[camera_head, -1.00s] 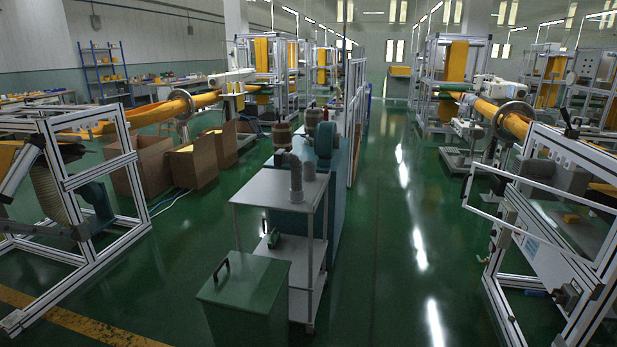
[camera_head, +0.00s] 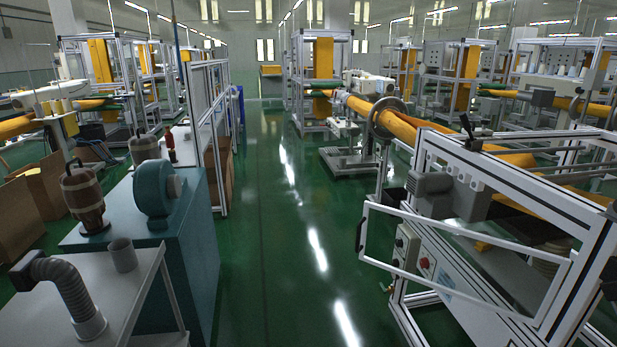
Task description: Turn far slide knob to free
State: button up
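A black lever-like knob (camera_head: 467,126) stands tilted on the far top corner of the aluminium frame (camera_head: 520,166) at the right. It looks like a slide knob, but I cannot tell whether it is locked or free. Another dark part (camera_head: 612,212) is at the frame's near end, cut by the right picture edge; I cannot tell what it is. A yellow felt tube (camera_head: 400,126) runs through a metal ring (camera_head: 386,118) toward this frame. My gripper is not in view.
A white hinged guard frame (camera_head: 462,232) juts into the aisle from the right machine. A green floor aisle (camera_head: 290,255) is open through the middle. A teal cabinet (camera_head: 200,262) with a blower (camera_head: 155,190) and a grey cart (camera_head: 100,295) stand close on the left.

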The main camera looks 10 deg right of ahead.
aim_at(483, 121)
jog(key=i+j+z, duration=0.3)
jog(key=i+z, duration=0.15)
jog(key=i+j+z, duration=0.9)
jog(key=j, duration=0.3)
jog(key=i+j, duration=0.15)
jog(key=j, duration=0.15)
jog(key=i+j+z, duration=0.1)
jog(key=j, duration=0.2)
jog(key=i+j+u, duration=0.15)
jog(key=i+j, duration=0.15)
